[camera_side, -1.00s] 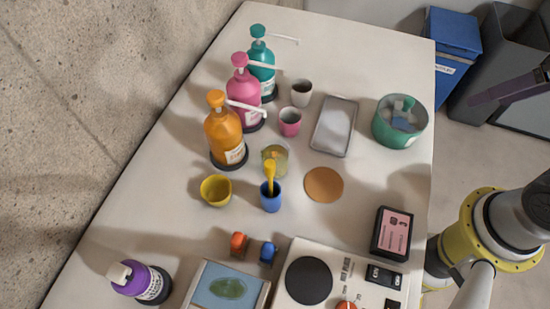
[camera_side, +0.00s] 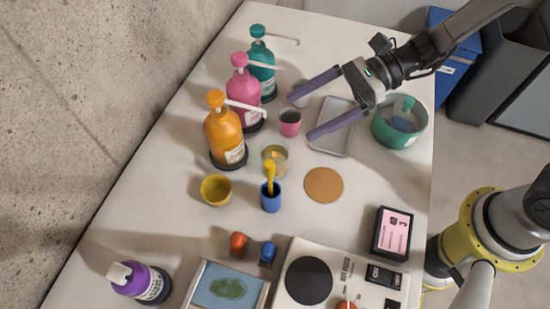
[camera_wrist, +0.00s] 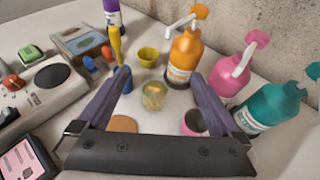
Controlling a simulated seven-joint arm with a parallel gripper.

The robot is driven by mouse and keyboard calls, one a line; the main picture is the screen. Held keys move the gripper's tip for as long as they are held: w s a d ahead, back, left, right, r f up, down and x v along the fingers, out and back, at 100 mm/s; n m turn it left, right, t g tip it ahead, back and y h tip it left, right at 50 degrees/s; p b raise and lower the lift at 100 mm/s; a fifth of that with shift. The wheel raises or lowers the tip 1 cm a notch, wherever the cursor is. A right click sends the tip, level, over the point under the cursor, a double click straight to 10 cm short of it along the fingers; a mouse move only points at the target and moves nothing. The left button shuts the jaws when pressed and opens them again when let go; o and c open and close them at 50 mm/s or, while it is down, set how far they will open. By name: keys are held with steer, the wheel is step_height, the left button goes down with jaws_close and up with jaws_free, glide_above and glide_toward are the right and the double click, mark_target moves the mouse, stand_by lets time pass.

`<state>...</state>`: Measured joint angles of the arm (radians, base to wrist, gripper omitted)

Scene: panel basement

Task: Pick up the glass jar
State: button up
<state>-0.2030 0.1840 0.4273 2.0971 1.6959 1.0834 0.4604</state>
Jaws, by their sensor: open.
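The glass jar (camera_side: 281,150) is a small clear jar with something yellowish inside. It stands upright on the table behind the blue cup (camera_side: 271,202) with the yellow tool in it. In the wrist view the glass jar (camera_wrist: 154,95) shows between my two fingers, beyond the gripper body. My gripper (camera_side: 300,117) is open and empty, its purple fingers spread wide, above the table behind the jar in the side view. It also shows in the wrist view (camera_wrist: 160,85). The fingers are apart from the jar.
Orange (camera_side: 224,135), pink (camera_side: 240,95) and teal (camera_side: 262,70) pump bottles stand left of the jar. A pink cup (camera_side: 290,123), a yellow bowl (camera_side: 216,190) and a brown disc (camera_side: 324,184) lie around it. A metal tray (camera_side: 337,140) and green pot (camera_side: 397,130) are to the right.

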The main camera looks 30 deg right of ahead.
glide_toward(262, 162)
steer(key=shift+w+d+f, duration=0.1)
steer(key=shift+d+f, duration=0.05)
steer(key=shift+f, duration=0.3)
steer(key=shift+w+d+f, duration=0.1)
steer(key=shift+w+f, duration=0.05)
steer(key=shift+f, duration=0.25)
steer(key=shift+a, duration=0.7)
steer(key=shift+x, duration=3.05)
steer(key=shift+w, duration=0.1)
steer(key=c, duration=1.6)
